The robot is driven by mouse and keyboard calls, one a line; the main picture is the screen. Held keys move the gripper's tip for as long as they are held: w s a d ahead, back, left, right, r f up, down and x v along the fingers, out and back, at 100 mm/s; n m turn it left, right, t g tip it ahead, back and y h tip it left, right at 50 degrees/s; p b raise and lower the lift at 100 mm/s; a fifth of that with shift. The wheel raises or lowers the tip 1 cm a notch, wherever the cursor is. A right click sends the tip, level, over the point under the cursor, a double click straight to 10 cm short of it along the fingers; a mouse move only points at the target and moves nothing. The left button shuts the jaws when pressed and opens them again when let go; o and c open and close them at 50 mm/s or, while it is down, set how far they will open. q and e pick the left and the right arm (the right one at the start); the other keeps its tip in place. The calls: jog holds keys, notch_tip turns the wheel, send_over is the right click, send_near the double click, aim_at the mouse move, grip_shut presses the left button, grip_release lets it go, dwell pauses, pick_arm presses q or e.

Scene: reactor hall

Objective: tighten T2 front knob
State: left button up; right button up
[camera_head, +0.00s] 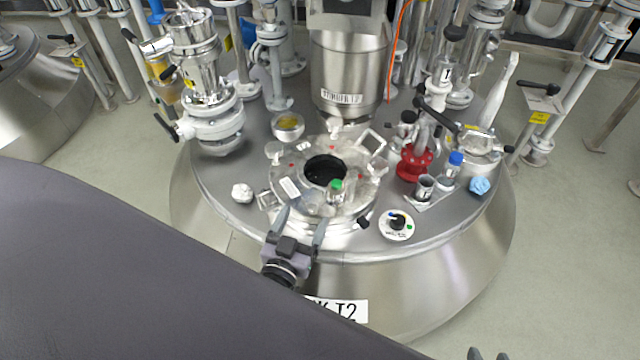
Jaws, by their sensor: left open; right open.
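The steel reactor T2 bears a label "T2" (340,311) on its front wall. On its lid is a round hatch flange (345,208) with a dark opening (322,170) and clamps around its rim. A black knob (363,222) sits at the flange's front right. My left gripper (302,220) is open, its two fingers pointing away from me at the flange's front edge. No knob shows clearly between the fingers; the gripper may hide one. Only the dark tips of my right gripper (487,354) show at the bottom edge, apart from the reactor.
A green-capped bottle (335,192) stands near the opening. A blue-capped bottle (452,168), a cup (425,187), a blue crumpled cloth (479,186) and a white dial plate (397,225) are on the right. A white crumpled lump (242,192) lies left. Pipes and valves crowd the back.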

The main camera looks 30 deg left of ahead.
aim_at(309, 208)
pick_arm(q)
jog(key=shift+w+a+b, duration=0.25)
jog(key=shift+w+b, duration=0.2)
jog(key=shift+w, duration=1.25)
jog(key=shift+w+a+b, duration=0.2)
jog(key=shift+w+b, duration=0.25)
jog(key=shift+w, duration=1.2)
jog(key=shift+c, duration=0.4)
jog(key=c, duration=0.9)
